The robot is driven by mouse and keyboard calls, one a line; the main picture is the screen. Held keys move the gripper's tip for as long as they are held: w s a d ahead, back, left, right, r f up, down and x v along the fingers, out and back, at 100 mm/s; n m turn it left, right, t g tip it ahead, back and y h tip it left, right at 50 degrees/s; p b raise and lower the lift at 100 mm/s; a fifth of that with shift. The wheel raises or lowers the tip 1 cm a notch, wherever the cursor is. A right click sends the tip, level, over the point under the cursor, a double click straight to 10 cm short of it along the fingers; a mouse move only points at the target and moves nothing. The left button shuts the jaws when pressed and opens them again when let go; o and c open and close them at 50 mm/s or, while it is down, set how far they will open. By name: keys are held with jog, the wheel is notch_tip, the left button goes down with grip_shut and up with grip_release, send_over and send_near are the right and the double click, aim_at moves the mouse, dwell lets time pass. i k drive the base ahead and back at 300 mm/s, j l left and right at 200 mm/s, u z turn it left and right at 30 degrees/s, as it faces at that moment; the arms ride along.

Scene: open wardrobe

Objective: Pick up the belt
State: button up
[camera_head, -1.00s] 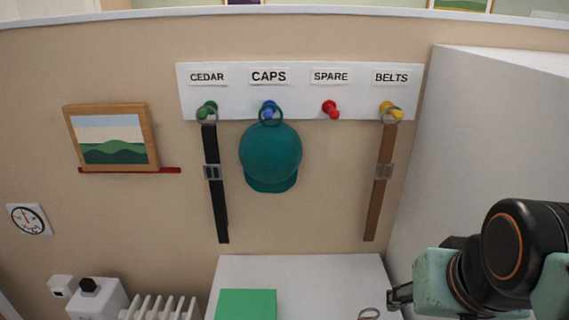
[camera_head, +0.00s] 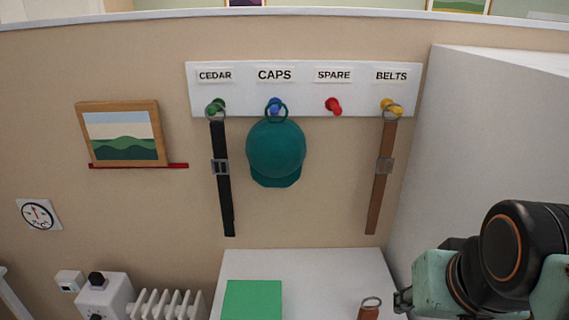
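A black belt (camera_head: 224,195) with a grey buckle hangs by its ring from the green peg (camera_head: 216,106) under the CEDAR label. A brown belt (camera_head: 380,190) hangs by its ring from the yellow peg (camera_head: 391,107) under the BELTS label. Both hang straight against the wall. My gripper (camera_head: 402,300) shows only in part at the lower right, below the brown belt and apart from it in the picture. Its fingers are small and unclear, so I cannot tell whether they are open.
A teal cap (camera_head: 275,150) hangs on the blue peg under CAPS. The red peg (camera_head: 333,106) under SPARE is empty. A white panel (camera_head: 480,130) stands right.

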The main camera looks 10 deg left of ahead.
aim_at(219, 165)
jog(key=k+j, duration=0.6)
jog(key=j, duration=0.25)
jog(key=k+j, duration=0.1)
jog(key=j, duration=0.3)
jog(key=i+j, duration=0.1)
jog(key=j, duration=0.65)
jog(key=i, duration=0.05)
